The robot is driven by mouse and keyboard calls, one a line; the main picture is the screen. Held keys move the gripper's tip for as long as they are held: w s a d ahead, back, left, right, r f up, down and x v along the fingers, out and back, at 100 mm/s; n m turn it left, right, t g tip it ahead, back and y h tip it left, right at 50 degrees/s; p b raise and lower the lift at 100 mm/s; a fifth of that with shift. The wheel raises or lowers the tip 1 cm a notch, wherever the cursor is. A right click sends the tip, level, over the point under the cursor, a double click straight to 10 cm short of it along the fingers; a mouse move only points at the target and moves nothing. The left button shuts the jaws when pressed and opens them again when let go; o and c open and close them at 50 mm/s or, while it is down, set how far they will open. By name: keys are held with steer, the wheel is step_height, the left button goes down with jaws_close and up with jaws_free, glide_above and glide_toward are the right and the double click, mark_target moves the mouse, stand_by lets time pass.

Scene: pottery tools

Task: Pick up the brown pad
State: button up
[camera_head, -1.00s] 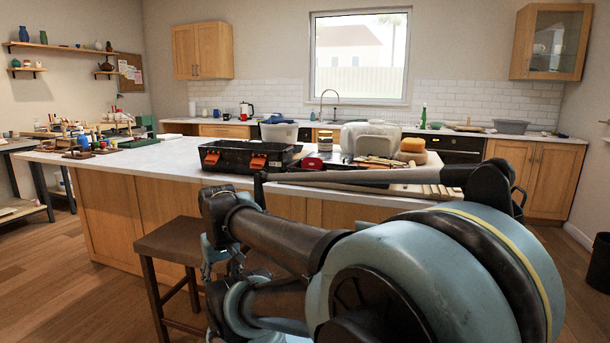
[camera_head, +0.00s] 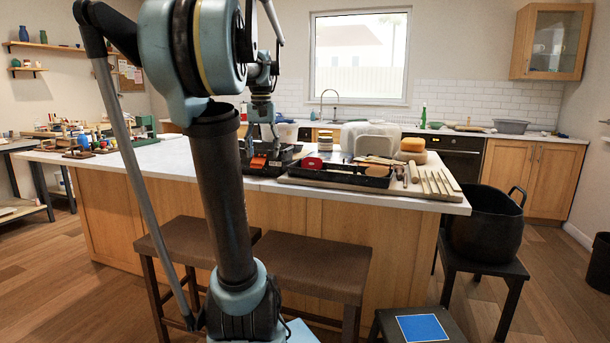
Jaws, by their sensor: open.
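I cannot tell for sure which thing is the brown pad. A round tan-brown pad-like piece (camera_head: 412,144) sits at the back right of the island worktop, by a clear plastic container. A small brown oval piece (camera_head: 377,171) lies among the tools in the black tray, nearer the front. My gripper (camera_head: 268,150) is small in view, pointing down over the black toolbox at the middle of the island. It is open and appears empty. It is left of both brown pieces and apart from them. My arm hides part of the toolbox and the island's left middle.
The black toolbox (camera_head: 256,161) with orange latches stands left of the tray (camera_head: 330,180). Wooden sticks (camera_head: 436,183) lie at the right end. A clear container (camera_head: 370,137) stands behind.

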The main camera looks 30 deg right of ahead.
steer(key=w+d+r+m, duration=0.2)
steer(key=d+r, duration=0.2)
steer(key=d, duration=0.5)
steer(key=w+d+r+m, duration=0.15)
steer(key=d+r, duration=0.25)
steer(key=d, duration=0.6)
steer(key=shift+g, duration=0.3)
steer(key=f, duration=1.1)
steer(key=shift+s+a+f, duration=0.15)
steer(key=shift+s+f, duration=0.05)
steer(key=shift+f, duration=0.1)
steer(key=shift+w+d+f, duration=0.1)
steer(key=shift+d+f, duration=0.05)
steer(key=shift+f, duration=1.2)
steer(key=shift+w+d+f, duration=0.1)
steer(key=shift+d+f, duration=0.05)
steer(key=shift+f, duration=1.15)
steer(key=shift+c, duration=0.5)
steer(key=shift+c, duration=1.2)
